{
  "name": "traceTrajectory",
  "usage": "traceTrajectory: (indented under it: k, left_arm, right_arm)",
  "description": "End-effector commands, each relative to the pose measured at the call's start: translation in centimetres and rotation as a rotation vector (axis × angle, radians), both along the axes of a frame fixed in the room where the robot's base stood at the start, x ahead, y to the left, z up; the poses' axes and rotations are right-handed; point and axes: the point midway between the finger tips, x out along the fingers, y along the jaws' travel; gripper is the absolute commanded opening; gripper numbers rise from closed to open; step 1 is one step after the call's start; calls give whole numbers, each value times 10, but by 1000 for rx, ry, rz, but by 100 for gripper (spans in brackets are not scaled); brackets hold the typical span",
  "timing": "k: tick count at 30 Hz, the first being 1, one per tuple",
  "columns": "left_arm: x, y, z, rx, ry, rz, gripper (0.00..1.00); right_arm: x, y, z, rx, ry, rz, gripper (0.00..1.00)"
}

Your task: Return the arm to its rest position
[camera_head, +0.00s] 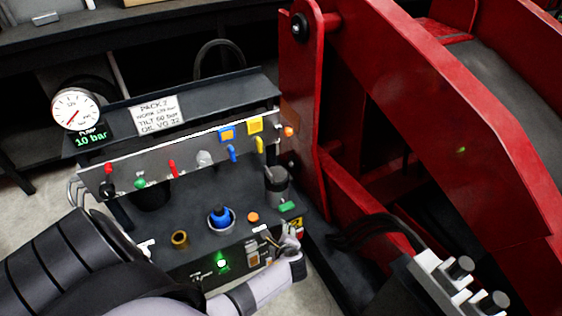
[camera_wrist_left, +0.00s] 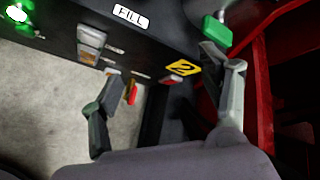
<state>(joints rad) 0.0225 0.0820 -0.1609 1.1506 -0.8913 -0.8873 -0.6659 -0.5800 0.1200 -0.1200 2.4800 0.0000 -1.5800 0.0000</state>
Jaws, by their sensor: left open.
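My left arm comes in from the lower left in the head view. My left gripper (camera_head: 281,236) is at the front right corner of the control panel, beside its black front face (camera_head: 190,266). It is open, and I see nothing between its fingers. In the left wrist view the two fingers (camera_wrist_left: 165,92) stand wide apart, with a small red-tipped switch (camera_wrist_left: 131,93) and a yellow label marked 2 (camera_wrist_left: 184,68) showing beyond the gap. A green handle (camera_wrist_left: 217,31) shows close by the right finger. My right gripper is in neither view.
A red steel frame (camera_head: 302,110) rises just right of the panel. Black hoses and a grey fitting block (camera_head: 450,283) are at lower right. A gauge (camera_head: 75,109) reading 10 bar, a blue knob (camera_head: 221,216) and several levers are on the panel. Pale floor shows below.

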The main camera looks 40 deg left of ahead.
Motion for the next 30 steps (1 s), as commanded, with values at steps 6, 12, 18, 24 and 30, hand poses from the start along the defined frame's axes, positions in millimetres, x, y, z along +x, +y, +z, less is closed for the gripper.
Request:
traceTrajectory:
  k: [6, 12, 18, 24, 30]
  left_arm:
    - [0, 0, 0, 1, -1, 0, 70]
    - [-13, -5, -15, -47, 12, 11, 70]
    - [-75, -31, -78, -268, 54, 97, 70]
    - [-160, -62, -135, -523, 87, 274, 70]
    - [-250, -88, -173, -734, 99, 517, 70]
  right_arm:
    - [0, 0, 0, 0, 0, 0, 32]
    - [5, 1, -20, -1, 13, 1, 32]
    - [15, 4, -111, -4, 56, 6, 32]
    - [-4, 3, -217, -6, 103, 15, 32]
    - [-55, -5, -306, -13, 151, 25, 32]
